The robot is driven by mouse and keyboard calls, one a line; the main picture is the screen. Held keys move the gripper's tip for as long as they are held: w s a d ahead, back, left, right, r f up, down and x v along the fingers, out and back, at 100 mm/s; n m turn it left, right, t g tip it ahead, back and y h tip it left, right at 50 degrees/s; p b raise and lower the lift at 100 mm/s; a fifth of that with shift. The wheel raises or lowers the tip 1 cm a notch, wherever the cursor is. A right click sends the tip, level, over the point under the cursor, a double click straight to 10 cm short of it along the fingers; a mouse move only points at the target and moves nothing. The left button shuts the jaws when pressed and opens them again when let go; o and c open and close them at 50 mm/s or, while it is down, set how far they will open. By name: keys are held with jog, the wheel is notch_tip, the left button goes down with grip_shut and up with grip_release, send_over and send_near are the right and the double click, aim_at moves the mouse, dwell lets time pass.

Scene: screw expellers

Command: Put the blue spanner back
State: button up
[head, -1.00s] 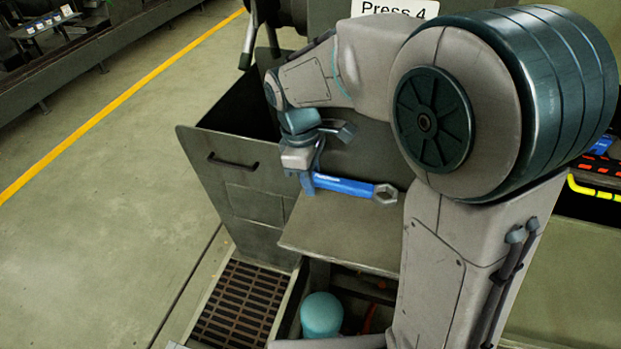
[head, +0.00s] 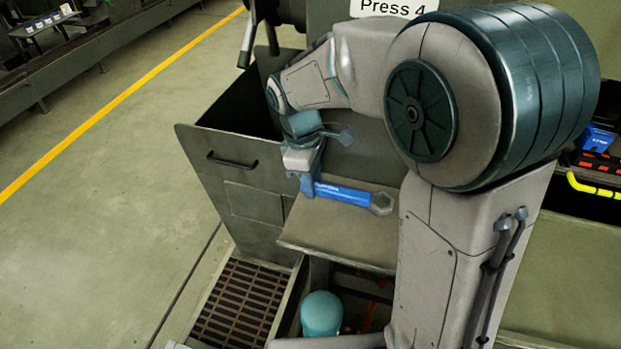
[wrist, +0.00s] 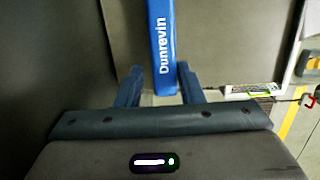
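In the wrist view the handle (wrist: 163,45), lettered "Dunrovin", runs up from between the two blue fingers (wrist: 160,85). The jaw end is out of the wrist view.
A grey bin with a handle (head: 232,161) stands left of the shelf. Below are a floor grating (head: 237,305) and a teal round-topped object (head: 321,313). A "Press 4" sign (head: 393,7) is behind. Tools, one yellow-handled (head: 593,187), lie at the right.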

jog(key=shift+s+f, duration=0.4)
jog(key=shift+f, duration=0.1)
jog(key=shift+a+r, duration=0.1)
notch_tip(320, 180, up, 13)
jog(key=a+p, duration=0.1)
jog(key=a, duration=0.1)
jog(key=shift+w+r, duration=0.2)
jog(key=shift+w, duration=0.25)
jog(key=shift+d, duration=0.15)
